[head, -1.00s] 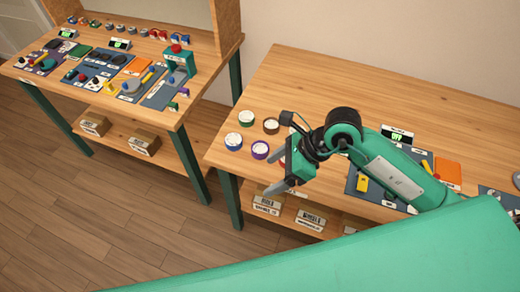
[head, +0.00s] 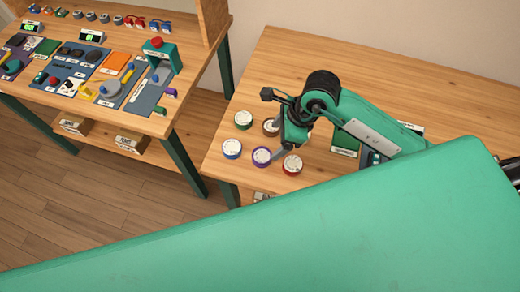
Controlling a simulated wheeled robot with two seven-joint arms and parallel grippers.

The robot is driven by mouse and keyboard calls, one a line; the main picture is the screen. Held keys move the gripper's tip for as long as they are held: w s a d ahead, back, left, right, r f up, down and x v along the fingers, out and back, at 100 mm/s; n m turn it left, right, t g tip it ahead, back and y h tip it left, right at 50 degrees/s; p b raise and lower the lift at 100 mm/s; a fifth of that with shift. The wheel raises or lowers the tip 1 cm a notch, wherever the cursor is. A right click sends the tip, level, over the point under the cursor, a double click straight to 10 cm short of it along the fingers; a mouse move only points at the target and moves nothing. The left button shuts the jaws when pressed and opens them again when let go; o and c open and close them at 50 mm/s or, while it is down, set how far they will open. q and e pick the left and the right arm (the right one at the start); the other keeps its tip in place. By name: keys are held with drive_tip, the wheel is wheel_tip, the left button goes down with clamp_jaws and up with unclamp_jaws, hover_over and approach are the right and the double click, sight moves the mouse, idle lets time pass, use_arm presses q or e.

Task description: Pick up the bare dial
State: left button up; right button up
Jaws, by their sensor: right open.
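Several round dials with white faces and coloured rims lie on the right-hand wooden table (head: 350,65): a green one (head: 243,120), a brown one (head: 271,127), a blue one (head: 232,149), a purple one (head: 261,157) and a red one (head: 292,165). I cannot tell from the picture which one is the bare dial. My right gripper (head: 287,155) is open, pointing down among the dials. A fingertip shows between the purple and red dials. The gripper partly covers the brown dial. I cannot tell its height above the table. My left gripper is not in view.
A second wooden workbench (head: 125,110) at the left holds mats with parts and a green press (head: 163,55) with a red knob. Boxes (head: 130,145) sit on its lower shelf. The back of the right table is clear. My green arm covers the front right.

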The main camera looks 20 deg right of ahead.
approach(260, 156)
drive_tip(key=shift+p+x, duration=0.4)
drive_tip(key=shift+x, duration=0.8)
drive_tip(key=shift+s+a+f, duration=0.15)
drive_tip(key=shift+p+x, duration=0.7)
drive_tip(key=shift+x, duration=0.1)
drive_tip(key=shift+p+x, duration=0.3)
drive_tip(key=shift+x, duration=0.95)
drive_tip(key=shift+f, duration=0.45)
drive_tip(key=c, duration=1.1)
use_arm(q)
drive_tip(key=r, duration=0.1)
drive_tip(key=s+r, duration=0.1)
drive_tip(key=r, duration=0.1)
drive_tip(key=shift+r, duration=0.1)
